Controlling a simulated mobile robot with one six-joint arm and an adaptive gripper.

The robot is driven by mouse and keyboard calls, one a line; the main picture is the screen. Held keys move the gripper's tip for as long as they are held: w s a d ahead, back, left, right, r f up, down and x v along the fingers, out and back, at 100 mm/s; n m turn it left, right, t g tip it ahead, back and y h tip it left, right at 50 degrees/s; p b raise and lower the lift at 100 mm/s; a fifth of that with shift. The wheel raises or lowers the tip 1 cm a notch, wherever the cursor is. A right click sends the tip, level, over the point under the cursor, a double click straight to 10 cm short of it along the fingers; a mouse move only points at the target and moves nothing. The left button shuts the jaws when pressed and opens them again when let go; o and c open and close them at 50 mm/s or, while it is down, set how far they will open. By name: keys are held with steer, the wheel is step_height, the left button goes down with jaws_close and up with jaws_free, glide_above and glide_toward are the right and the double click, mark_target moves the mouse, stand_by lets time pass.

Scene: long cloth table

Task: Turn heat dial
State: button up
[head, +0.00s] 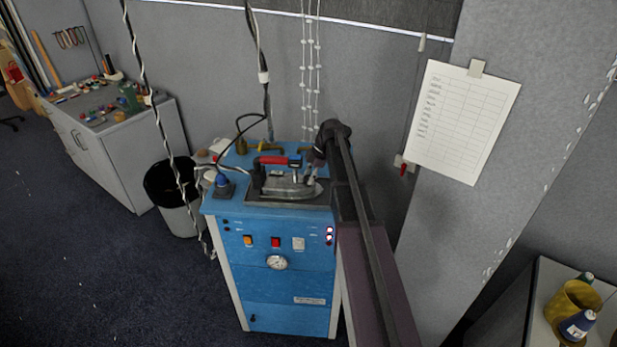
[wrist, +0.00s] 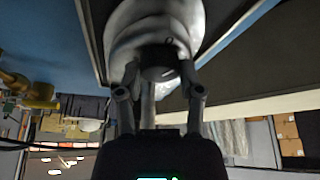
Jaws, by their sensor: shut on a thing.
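A silver iron (head: 290,188) with a red-topped handle (head: 272,160) sits on the dark pad on top of a blue steam unit (head: 270,255). In the wrist view the iron's grey rounded body (wrist: 140,25) fills the top. A dark round dial (wrist: 159,62) stands out from it, with a small mark on its face. My gripper (wrist: 159,75) has one finger on each side of the dial and is shut on it. In the head view my gripper (head: 316,160) is small and dark at the right end of the iron, and the dial cannot be made out.
Cables hang over the unit, and brass valves (head: 247,143) stand behind the iron. A black-lined bin (head: 168,185) and a grey cabinet (head: 145,150) stand to the left. A side table (head: 540,290) with thread cones is at the lower right.

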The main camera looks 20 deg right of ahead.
steer(key=shift+s+d+m, duration=0.1)
steer(key=shift+m, duration=0.5)
steer(key=m+t, duration=0.1)
steer(key=m, duration=0.1)
steer(key=shift+s+m+h, duration=0.1)
steer(key=shift+m+h, duration=0.2)
steer(key=shift+h, duration=0.1)
steer(key=shift+m+t, duration=0.5)
steer(key=shift+m, duration=0.7)
steer(key=o, duration=1.1)
steer(key=shift+o, duration=0.2)
